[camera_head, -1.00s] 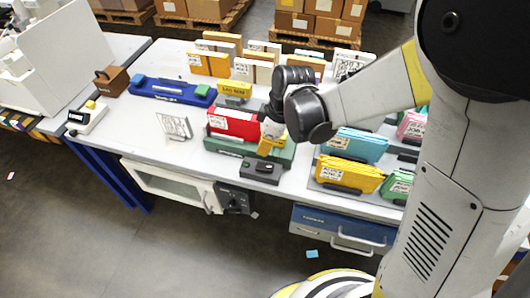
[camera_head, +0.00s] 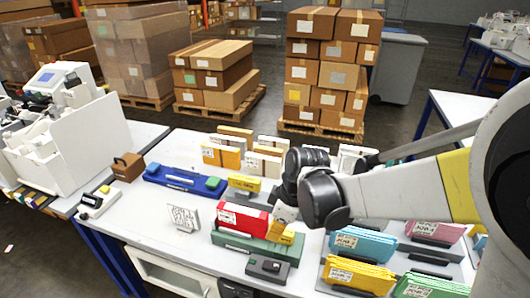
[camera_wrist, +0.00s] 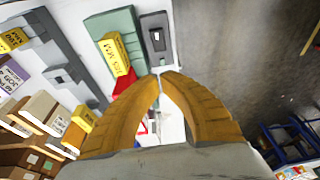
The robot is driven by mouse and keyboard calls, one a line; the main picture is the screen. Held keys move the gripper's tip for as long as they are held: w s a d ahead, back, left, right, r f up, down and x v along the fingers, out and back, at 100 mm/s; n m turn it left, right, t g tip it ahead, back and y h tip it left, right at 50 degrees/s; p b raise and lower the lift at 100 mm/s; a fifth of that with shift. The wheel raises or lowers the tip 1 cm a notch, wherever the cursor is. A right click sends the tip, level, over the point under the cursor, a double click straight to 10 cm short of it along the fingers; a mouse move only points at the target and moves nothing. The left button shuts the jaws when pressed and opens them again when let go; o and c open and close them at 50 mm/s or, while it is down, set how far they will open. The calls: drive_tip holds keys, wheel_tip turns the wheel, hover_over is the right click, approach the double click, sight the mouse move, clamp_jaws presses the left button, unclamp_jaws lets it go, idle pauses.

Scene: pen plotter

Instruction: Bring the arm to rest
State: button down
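The red block shows partly behind the left finger in the wrist view. In the head view my arm reaches in from the right side, bent at a dark wrist joint. I cannot tell from the head view how far the fingertips are from the green base (camera_head: 250,246).
A dark box (camera_head: 267,268) sits in front of the green base. Teal (camera_head: 362,243) and yellow (camera_head: 357,274) folder-like pieces stand at right. A blue tray (camera_head: 186,180) and upright boards (camera_head: 222,155) are behind. White machines (camera_head: 75,140) stand left. Boxes on pallets (camera_head: 328,70) fill the background.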

drive_tip(key=s+d+r+m+t+h, duration=0.2)
drive_tip(key=s+d+r+m+t, duration=0.4)
drive_tip(key=s+d+r+m, duration=0.5)
drive_tip(key=shift+s+d+r+m+h, duration=0.15)
drive_tip(key=shift+s+d+m+h, duration=0.4)
drive_tip(key=shift+d+m, duration=1.15)
drive_tip(key=shift+s+d, duration=0.1)
drive_tip(key=shift+d, duration=0.05)
